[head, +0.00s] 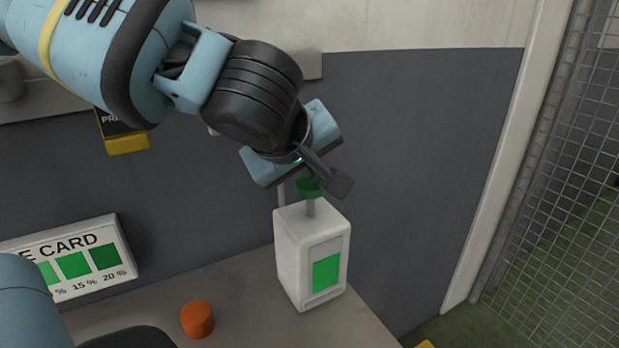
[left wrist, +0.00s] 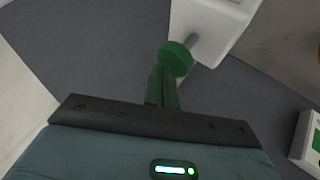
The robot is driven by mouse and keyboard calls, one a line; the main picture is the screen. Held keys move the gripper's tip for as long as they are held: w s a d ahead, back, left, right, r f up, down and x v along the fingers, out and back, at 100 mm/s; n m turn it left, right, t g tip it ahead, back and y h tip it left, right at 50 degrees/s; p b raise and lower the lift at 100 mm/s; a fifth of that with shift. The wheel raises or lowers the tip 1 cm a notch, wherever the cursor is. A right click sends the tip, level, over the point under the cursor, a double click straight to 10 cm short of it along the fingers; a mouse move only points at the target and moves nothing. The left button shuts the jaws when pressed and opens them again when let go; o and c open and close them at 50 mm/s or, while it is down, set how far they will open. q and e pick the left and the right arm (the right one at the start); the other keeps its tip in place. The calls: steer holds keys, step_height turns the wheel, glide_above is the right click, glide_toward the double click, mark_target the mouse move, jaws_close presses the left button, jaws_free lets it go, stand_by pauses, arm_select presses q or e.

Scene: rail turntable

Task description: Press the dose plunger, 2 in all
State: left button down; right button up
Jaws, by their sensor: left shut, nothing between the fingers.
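The dose dispenser is a white box (head: 312,255) with a bright green window on its front, upright on the counter near its right end. Its plunger, a green round cap (head: 309,188) on a grey stem, stands up from the top. My left gripper (head: 303,174) is right above the cap, pointing down, and its body partly hides the fingers in the head view. In the left wrist view, the shut fingers (left wrist: 163,80) reach to the edge of the green cap (left wrist: 176,58); I cannot tell whether they touch. My right gripper is not in view.
An orange cylinder (head: 197,319) stands on the counter (head: 250,295) left of the dispenser. A white card stand with green squares (head: 75,262) is at the left. A dark wall is close behind, and a mesh panel (head: 560,170) is at the right.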

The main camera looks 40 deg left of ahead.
mark_target(308, 186)
arm_select(q)
steer(key=shift+r, duration=0.45)
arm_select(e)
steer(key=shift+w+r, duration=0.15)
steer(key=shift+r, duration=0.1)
